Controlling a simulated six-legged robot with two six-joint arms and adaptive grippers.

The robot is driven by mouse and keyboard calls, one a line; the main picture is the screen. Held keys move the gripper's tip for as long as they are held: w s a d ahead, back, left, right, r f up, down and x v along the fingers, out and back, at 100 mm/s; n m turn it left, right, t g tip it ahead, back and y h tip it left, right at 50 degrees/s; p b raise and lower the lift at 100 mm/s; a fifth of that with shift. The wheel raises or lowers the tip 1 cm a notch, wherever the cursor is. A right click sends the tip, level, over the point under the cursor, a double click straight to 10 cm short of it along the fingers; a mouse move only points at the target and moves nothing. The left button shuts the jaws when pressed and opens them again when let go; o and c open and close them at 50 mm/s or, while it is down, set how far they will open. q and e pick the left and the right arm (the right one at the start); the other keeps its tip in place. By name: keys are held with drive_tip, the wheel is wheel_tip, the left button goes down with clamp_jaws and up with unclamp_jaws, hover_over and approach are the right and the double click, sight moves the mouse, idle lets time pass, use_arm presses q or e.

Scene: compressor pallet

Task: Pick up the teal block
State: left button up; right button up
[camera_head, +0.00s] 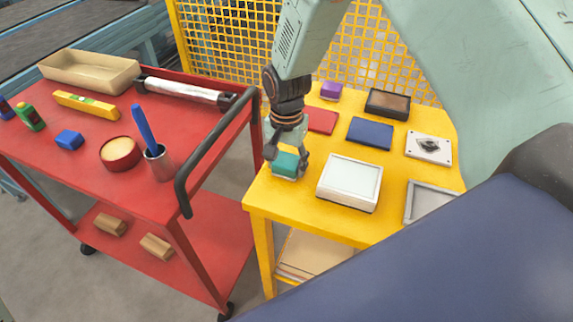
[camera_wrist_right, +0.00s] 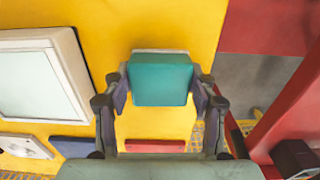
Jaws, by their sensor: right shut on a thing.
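The teal block (camera_head: 286,164) is at the left edge of the yellow table (camera_head: 300,207). My right gripper (camera_head: 288,158) reaches down from above and is shut on the block. In the right wrist view, the teal block (camera_wrist_right: 161,80) sits between the two fingers of my right gripper (camera_wrist_right: 160,88), one finger against each side. I cannot tell whether the block rests on the table or hangs just above it. My left gripper does not show in either view.
A white-framed box (camera_head: 349,183) stands right of the block. A red pad (camera_head: 321,121), blue pad (camera_head: 369,132), purple block (camera_head: 331,91) and dark tray (camera_head: 388,104) lie farther back. A red cart (camera_head: 85,170) with a dark handle (camera_head: 215,150) stands close on the left.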

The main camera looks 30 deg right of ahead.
sight(287, 162)
wheel_tip(287, 162, up, 9)
drive_tip(key=shift+p, duration=0.8)
drive_tip(key=shift+d+r, duration=0.2)
drive_tip(key=shift+r, duration=0.2)
drive_tip(key=shift+a, duration=0.1)
